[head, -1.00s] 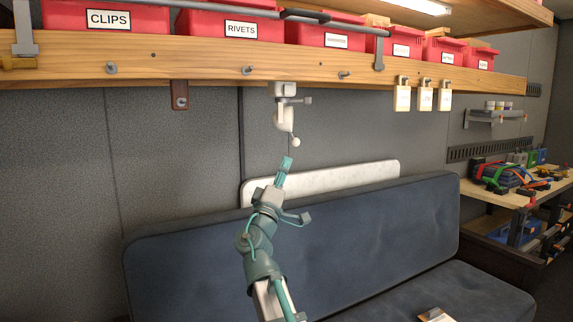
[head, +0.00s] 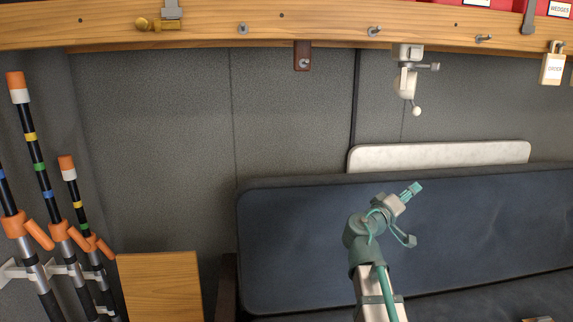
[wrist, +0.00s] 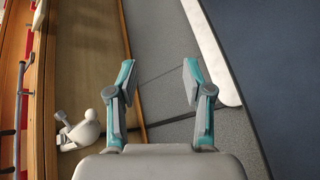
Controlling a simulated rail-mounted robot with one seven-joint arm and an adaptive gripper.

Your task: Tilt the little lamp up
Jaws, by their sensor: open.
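The little lamp (head: 406,82) is white and hangs from the underside of the wooden shelf in the head view. Its body points down, with a grey knob on its right side and a small pale ball at its lower end. In the wrist view, a white rounded part that looks like the lamp (wrist: 84,132) shows at the lower left, outside my fingers. My gripper (head: 413,189) is below the lamp, apart from it, in front of the blue backrest. In the wrist view my gripper (wrist: 158,70) has its two teal fingers spread, with nothing between them.
The wooden shelf edge (head: 200,32) runs across the top, with several hooks and a brown bracket (head: 303,57). A padlock (head: 552,66) hangs at the right. A blue bench backrest (head: 300,240) stands below. Striped poles (head: 35,150) stand at the left. The grey wall between is clear.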

